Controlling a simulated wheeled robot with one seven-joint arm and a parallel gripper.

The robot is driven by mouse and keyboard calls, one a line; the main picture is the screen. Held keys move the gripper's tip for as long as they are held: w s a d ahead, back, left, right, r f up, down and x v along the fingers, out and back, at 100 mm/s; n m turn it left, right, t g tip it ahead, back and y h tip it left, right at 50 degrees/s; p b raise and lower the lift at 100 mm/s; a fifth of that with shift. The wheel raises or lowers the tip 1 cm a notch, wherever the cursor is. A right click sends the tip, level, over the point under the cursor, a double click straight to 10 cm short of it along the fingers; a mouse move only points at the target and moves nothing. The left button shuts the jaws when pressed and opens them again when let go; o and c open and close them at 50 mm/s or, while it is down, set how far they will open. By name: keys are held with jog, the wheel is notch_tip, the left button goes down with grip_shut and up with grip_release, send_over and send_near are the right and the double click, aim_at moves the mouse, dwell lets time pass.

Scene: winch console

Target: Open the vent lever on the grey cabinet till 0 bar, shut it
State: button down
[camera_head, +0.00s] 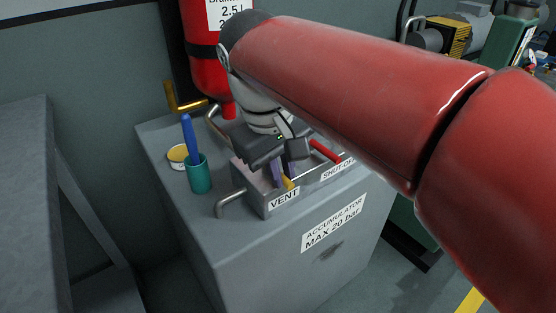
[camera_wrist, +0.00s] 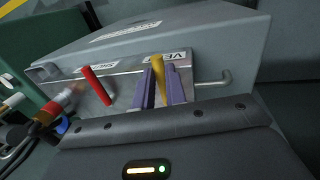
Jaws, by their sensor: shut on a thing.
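The grey cabinet (camera_head: 235,245) stands in the middle of the head view, labelled "ACCUMULATOR MAX 20 bar". On top is a metal valve block with a VENT label (camera_head: 284,198) in front of the yellow vent lever (camera_head: 289,184). In the wrist view the yellow lever (camera_wrist: 159,76) stands between my gripper's (camera_wrist: 161,88) two purple fingers. My gripper (camera_head: 281,175) is shut on this lever from above; in the head view it hides most of the lever. I see no readable pressure gauge in either view.
A red lever (camera_head: 325,151) stands beside the vent lever, by the SHUT-OFF label. A teal cup (camera_head: 199,176) with a blue object and a round yellow-rimmed item (camera_head: 177,154) sit at the cabinet's left. A red cylinder (camera_head: 203,75) stands behind. Bent pipes (camera_head: 229,202) stick out of the block.

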jog(key=shift+a, duration=0.1)
dwell(0.3)
jog(key=c, duration=1.4)
grip_release()
jog(key=shift+c, duration=0.2)
notch_tip(320, 180, up, 8)
jog(key=s+a+p, duration=0.1)
jog(key=shift+f, duration=0.15)
jog(key=shift+a, duration=0.1)
jog(key=s+d+f+m+t+y, duration=0.1)
jog(key=s+d+f+m+t, duration=0.1)
jog(key=d+f, duration=0.6)
jog(key=s+d+f+m+t, duration=0.2)
jog(key=s+d+f+m, duration=0.3)
jog(key=d+f, duration=0.3)
jog(key=shift+d+f+m+y, duration=0.2)
jog(key=shift+d+m+y, duration=0.2)
jog(key=shift+d, duration=0.45)
